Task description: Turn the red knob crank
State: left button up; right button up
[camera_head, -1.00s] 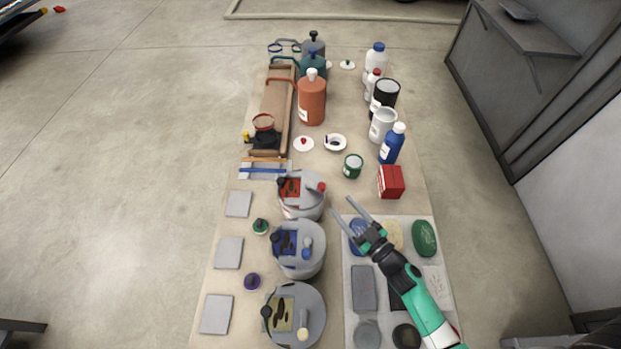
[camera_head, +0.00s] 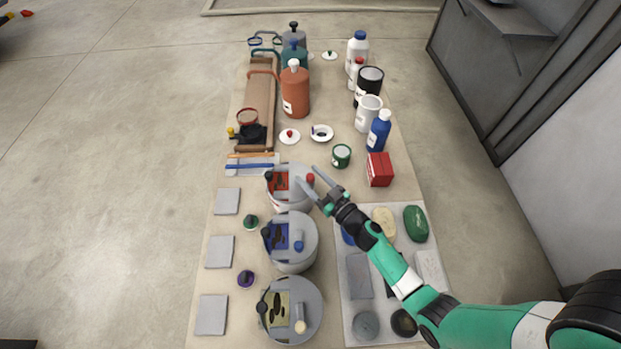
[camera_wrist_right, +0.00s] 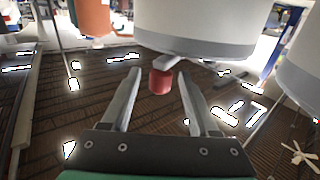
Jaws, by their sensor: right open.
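The red knob (camera_head: 310,177) is a small cylinder on the crank at the right side of the grey round drum with a red top panel (camera_head: 281,181). My right gripper (camera_head: 306,175) reaches in from the lower right, its two long fingers open on either side of the knob. In the right wrist view, the red knob (camera_wrist_right: 160,82) sits between the open fingertips (camera_wrist_right: 158,73), with a gap on each side. A flat grey crank arm (camera_wrist_right: 168,61) joins it to the pale drum. My left gripper is not in view.
Similar drums with a blue knob (camera_head: 299,246) and a cream knob (camera_head: 300,327) stand nearer. A green can (camera_head: 342,155) and a red box (camera_head: 380,170) stand to the right of the red drum. A pale tray (camera_head: 375,337) with several blocks lies beneath my right arm.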

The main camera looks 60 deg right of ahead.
jog(key=shift+w, duration=0.1)
grip_shut()
jog(key=shift+d, duration=0.1)
dwell(0.3)
